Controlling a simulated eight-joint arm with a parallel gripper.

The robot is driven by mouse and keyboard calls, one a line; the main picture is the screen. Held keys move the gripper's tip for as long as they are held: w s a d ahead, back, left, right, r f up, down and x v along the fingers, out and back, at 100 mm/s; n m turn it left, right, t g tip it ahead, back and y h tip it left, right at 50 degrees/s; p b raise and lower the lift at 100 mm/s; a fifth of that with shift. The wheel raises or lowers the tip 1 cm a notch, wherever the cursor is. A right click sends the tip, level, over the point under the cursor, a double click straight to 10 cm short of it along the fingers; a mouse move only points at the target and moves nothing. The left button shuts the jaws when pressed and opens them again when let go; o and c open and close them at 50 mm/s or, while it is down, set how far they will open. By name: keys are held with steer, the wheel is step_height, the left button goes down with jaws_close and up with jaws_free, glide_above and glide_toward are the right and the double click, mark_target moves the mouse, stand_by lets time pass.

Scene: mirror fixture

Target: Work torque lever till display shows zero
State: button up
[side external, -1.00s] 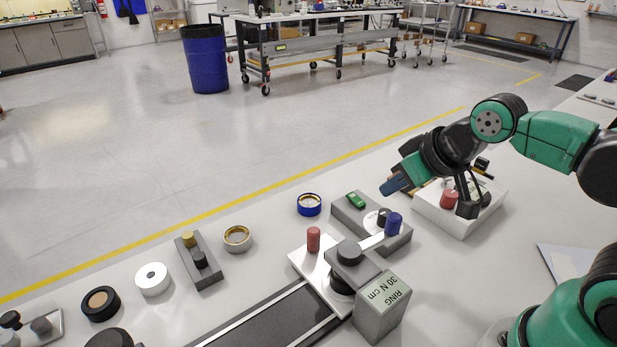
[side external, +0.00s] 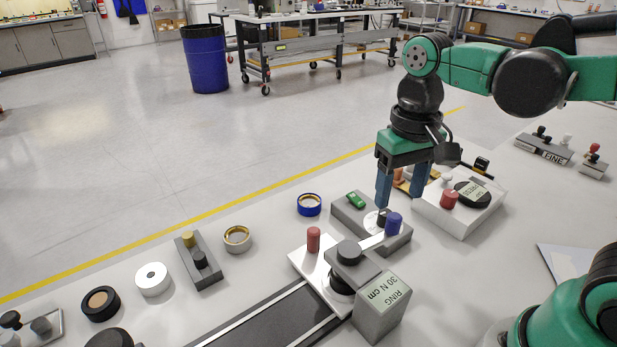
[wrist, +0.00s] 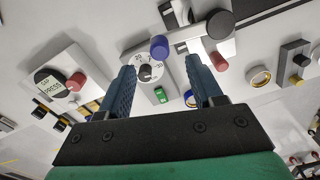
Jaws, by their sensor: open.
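The torque lever is a pale bar (side external: 371,242) running from a black hub (side external: 349,252) to an upright blue knob (side external: 393,223); the blue knob also shows in the wrist view (wrist: 159,47). Beside the knob, a white round dial (wrist: 148,70) with a black centre knob (wrist: 145,73) sits on a grey block (side external: 345,212). A small green piece (side external: 355,199) is on the same block. My gripper (side external: 400,200) is open and empty, fingers pointing down above the dial and blue knob.
A grey box labelled RING 30 N cm (side external: 382,305) and a red knob (side external: 313,239) are close to the lever. A white box with a red button (side external: 449,198) stands right of my gripper. Loose rings, such as the blue one (side external: 309,205), lie to the left.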

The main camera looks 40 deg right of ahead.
mark_target(395, 215)
steer(key=shift+f, duration=2.55)
steer(key=shift+c, duration=0.3)
jaws_close()
